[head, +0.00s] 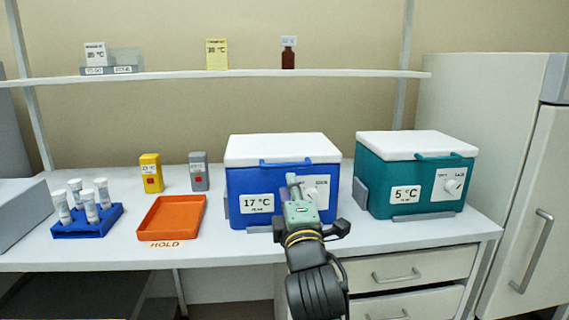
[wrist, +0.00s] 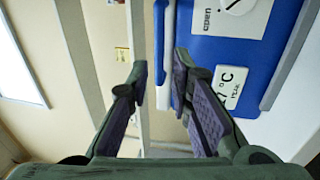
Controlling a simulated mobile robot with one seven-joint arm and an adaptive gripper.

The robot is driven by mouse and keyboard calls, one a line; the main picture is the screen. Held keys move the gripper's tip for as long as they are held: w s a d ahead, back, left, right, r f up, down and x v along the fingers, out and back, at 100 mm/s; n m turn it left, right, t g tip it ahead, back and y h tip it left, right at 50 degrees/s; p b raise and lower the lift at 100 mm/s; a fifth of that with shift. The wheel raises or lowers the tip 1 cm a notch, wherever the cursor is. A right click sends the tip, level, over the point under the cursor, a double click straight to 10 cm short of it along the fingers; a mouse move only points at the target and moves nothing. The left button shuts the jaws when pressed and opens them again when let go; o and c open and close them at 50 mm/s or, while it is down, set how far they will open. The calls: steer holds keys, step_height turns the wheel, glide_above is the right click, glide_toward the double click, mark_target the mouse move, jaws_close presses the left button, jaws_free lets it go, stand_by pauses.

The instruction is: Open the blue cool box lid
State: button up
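The blue cool box (head: 246,185) stands on the bench with its white lid (head: 282,147) closed flat on top. A blue handle (head: 270,163) runs along the lid's front edge. The box front carries a 17 °C label and a white panel with a dial, partly hidden by my arm. My gripper (head: 293,182) is in front of the box, just below the handle. In the wrist view my gripper (wrist: 160,78) is open, its fingers apart; the box front (wrist: 225,55) fills the right side. I cannot tell whether a finger touches the handle.
A teal cool box (head: 383,181) with a closed white lid stands to the right. An orange tray (head: 146,232), a blue tube rack (head: 112,220) and yellow (head: 152,175) and grey (head: 198,173) containers are on the left. A shelf (head: 180,75) runs above.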

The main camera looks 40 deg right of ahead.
mark_target(287, 167)
steer(key=p+x, duration=0.3)
steer(key=x, duration=0.6)
steer(key=shift+w, duration=0.1)
steer(key=shift+c, duration=0.2)
jaws_close()
